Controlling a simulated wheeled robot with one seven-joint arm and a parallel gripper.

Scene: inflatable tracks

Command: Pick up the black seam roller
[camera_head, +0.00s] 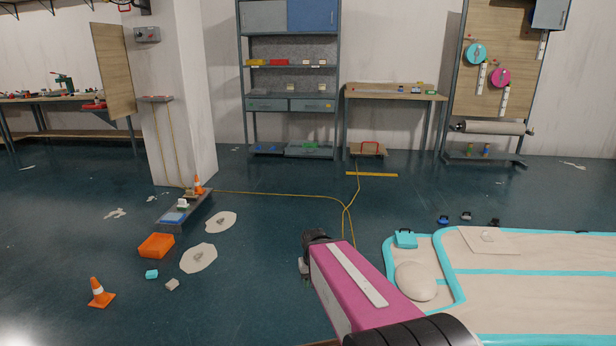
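I cannot make out the black seam roller with certainty. Several small dark items lie on the floor behind the inflatable track, among them a blue-and-black one (443,219), a greyish one (466,215) and a black one (494,222); they are too small to identify. My arm, with its pink link, reaches up from the bottom middle. My gripper is not clearly seen; only dark parts show at the arm's far end, left of the track, and no held object is visible.
The beige and turquoise inflatable track (540,300) fills the lower right, with a turquoise box (405,239) on its corner. An orange bin (156,246), traffic cone (99,293) and yellow cable (270,193) are at left. A shelf (290,75) and workbench (395,93) stand behind.

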